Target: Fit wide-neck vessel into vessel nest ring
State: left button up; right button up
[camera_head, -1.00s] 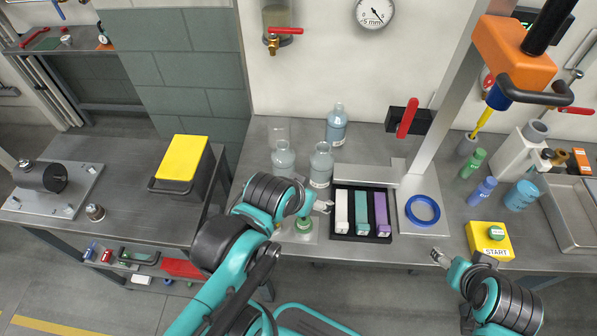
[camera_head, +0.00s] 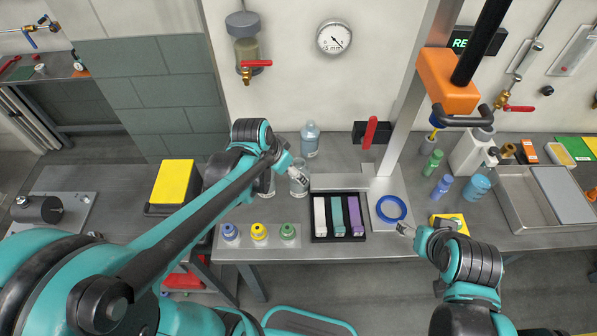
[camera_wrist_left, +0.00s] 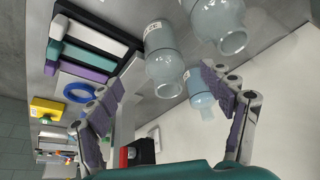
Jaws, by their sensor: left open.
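Several glass vessels stand at the back of the bench: a clear one (camera_head: 299,182), a clear one partly behind my left arm (camera_head: 265,186), and a blue-tinted one (camera_head: 310,141). I cannot tell which is the wide-neck one. The blue nest ring (camera_head: 391,209) lies empty on a grey plate; it also shows in the left wrist view (camera_wrist_left: 78,93). My left gripper (camera_head: 298,168) is open just above the middle clear vessel. In the left wrist view, that vessel (camera_wrist_left: 164,62) appears between the spread fingers (camera_wrist_left: 163,82). My right gripper (camera_head: 405,230) is by the bench's front edge below the ring; its jaws are unclear.
A black tray (camera_head: 322,239) with white, teal and purple blocks sits left of the ring. Capped containers (camera_head: 259,232) line the front left. A grey column (camera_head: 403,110) rises behind the ring. Small bottles (camera_head: 432,163) and a metal tray (camera_head: 515,208) stand right.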

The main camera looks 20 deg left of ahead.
pick_arm(q)
jog(key=shift+m+g, duration=0.3)
jog(key=shift+m, duration=0.2)
jog(key=w+f, duration=0.1)
jog(key=f, duration=0.1)
jog(key=w+d+f+b, duration=0.1)
jog(key=w+f, duration=0.1)
jog(key=f, duration=0.1)
jog(key=w+f, duration=0.2)
jog(key=shift+w+d+f, duration=0.15)
jog(key=shift+d+f, duration=0.05)
jog(key=shift+d, duration=0.2)
pick_arm(e)
jog(key=shift+f, duration=0.15)
pick_arm(q)
jog(key=c, duration=1.5)
jog(key=shift+r, duration=0.1)
